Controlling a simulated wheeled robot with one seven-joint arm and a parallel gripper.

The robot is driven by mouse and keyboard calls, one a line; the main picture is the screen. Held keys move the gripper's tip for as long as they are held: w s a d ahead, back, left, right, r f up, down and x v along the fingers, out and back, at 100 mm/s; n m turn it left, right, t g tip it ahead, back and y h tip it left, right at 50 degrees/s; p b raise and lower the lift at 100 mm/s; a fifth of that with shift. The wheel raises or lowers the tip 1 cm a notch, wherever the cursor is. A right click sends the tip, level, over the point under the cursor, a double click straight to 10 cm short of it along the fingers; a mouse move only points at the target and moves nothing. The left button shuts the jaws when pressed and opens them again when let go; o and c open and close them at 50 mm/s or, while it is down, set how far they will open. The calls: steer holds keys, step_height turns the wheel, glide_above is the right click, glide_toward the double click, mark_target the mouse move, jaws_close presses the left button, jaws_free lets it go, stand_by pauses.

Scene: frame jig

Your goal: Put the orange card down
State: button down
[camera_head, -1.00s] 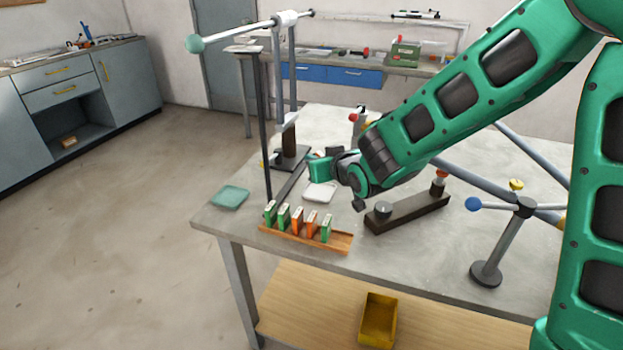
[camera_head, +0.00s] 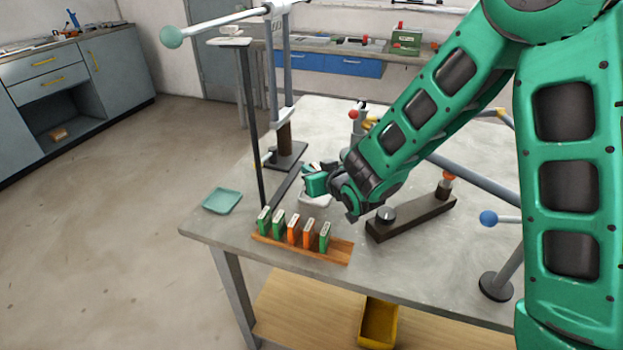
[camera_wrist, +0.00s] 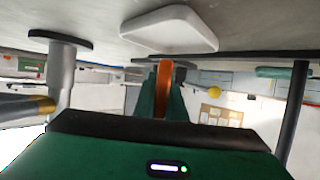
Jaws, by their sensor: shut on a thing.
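My gripper (camera_head: 312,181) is shut on an orange card (camera_wrist: 164,78). In the wrist view the card stands on edge between the two green fingers. In the head view my gripper hides the held card. A white tray (camera_head: 316,201) lies on the table just below my gripper in the head view, partly covered by it. The tray also shows at the top of the wrist view (camera_wrist: 170,28), apart from the card. A wooden rack (camera_head: 338,253) at the table's front edge holds several upright green and orange cards (camera_head: 293,229).
A teal tray (camera_head: 222,201) lies at the table's left corner. A thin dark post (camera_head: 256,130) and a grey stand (camera_head: 285,150) rise left of and behind my gripper. A dark bar with knobs (camera_head: 412,219) lies to the right.

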steer(key=shift+f, duration=1.35)
steer(key=shift+f, duration=0.1)
steer(key=c, duration=1.8)
jaws_free()
